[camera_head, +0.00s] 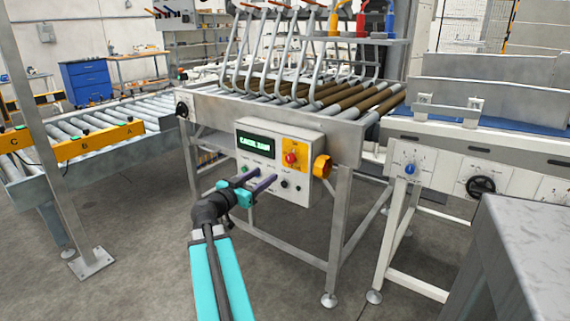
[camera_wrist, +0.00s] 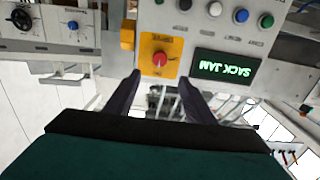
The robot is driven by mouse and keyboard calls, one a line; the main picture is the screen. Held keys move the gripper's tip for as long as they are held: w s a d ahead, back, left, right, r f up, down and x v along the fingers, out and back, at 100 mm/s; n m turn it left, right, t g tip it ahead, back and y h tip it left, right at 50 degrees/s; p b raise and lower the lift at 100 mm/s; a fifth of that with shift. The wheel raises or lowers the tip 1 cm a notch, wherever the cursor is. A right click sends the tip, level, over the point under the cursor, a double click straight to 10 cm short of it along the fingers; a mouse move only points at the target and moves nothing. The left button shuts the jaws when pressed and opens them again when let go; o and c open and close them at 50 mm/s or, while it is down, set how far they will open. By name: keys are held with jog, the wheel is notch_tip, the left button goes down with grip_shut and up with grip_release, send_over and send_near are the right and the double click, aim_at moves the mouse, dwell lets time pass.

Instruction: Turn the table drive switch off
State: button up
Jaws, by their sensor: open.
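A light grey control box (camera_head: 280,185) is fixed to the front of the roller table (camera_head: 205,103). It carries a red knob (camera_head: 291,158) on a yellow plate, a green lit display (camera_head: 256,142) and a row of small buttons. The knob (camera_wrist: 160,59) and the display reading SACK JAM (camera_wrist: 225,67) show upside down in the wrist view. The labels are too small to read, so I cannot tell which control is named table drive. My gripper (camera_head: 266,173) is open and empty in front of the box. In the wrist view its fingertips (camera_wrist: 160,78) frame the knob's lower edge, apparently without touching it.
A yellow-orange fitting (camera_head: 322,167) sticks out at the box's right side. The neighbouring machine at right has a blue knob (camera_head: 410,169) and a black handwheel (camera_head: 481,187). A roller conveyor (camera_head: 85,150) stands at left. A grey metal surface (camera_head: 525,250) fills the near right. Floor is open at near left.

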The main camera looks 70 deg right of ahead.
aim_at(289, 160)
jog(key=shift+p+x, duration=0.45)
jog(key=shift+x, duration=6.45)
jog(key=c, duration=1)
jog(key=shift+a, duration=0.15)
jog(key=shift+c, duration=0.3)
